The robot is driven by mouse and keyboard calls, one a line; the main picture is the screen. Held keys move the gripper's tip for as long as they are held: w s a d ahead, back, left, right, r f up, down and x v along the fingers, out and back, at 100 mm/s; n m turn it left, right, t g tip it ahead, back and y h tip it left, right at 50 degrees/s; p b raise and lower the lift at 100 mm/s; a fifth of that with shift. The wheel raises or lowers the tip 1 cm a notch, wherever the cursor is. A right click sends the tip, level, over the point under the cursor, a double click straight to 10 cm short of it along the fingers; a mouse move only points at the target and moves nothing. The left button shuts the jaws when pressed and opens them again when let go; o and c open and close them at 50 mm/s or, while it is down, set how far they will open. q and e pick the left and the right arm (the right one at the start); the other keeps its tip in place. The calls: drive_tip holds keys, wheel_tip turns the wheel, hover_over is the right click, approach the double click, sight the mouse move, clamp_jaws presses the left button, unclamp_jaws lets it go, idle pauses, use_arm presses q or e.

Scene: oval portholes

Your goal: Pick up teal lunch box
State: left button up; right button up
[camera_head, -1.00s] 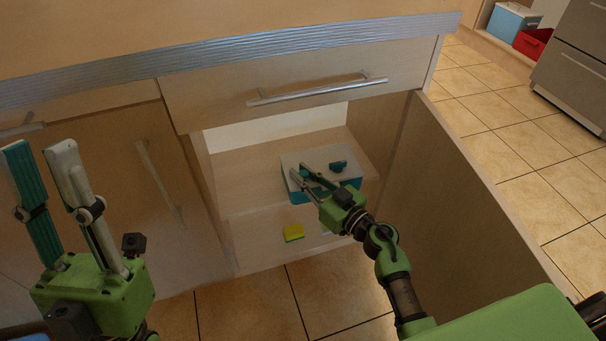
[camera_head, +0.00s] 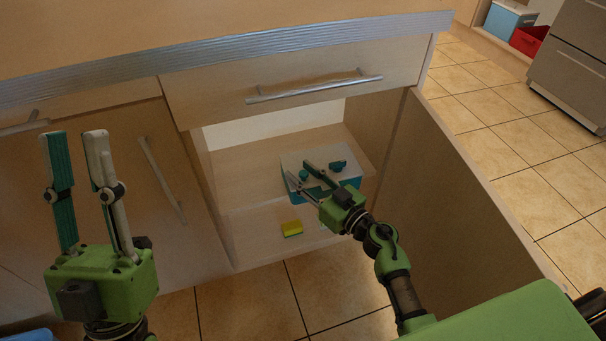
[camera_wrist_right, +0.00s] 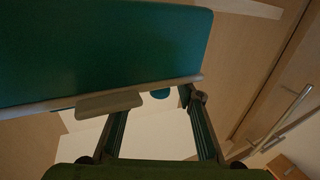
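The teal lunch box (camera_head: 348,178) has a pale top with teal parts on it and sits inside the open lower cabinet. My right gripper (camera_head: 297,170) reaches over its front left part with fingers apart. Contact with the box cannot be told. In the right wrist view, a large teal surface with a grey edge (camera_wrist_right: 100,50) fills the top left, too close to identify surely. Both fingers of my right gripper (camera_wrist_right: 157,115) show spread below it, with a white surface behind. My left gripper (camera_head: 76,135) is open and empty, upright before the closed cabinet front.
The open door (camera_head: 480,190) stands right of my right arm. A drawer handle (camera_head: 315,89) juts out above the opening. A blue box (camera_head: 508,20) and red box (camera_head: 528,40) are far right.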

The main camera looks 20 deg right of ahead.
drive_tip(key=v, duration=1.2)
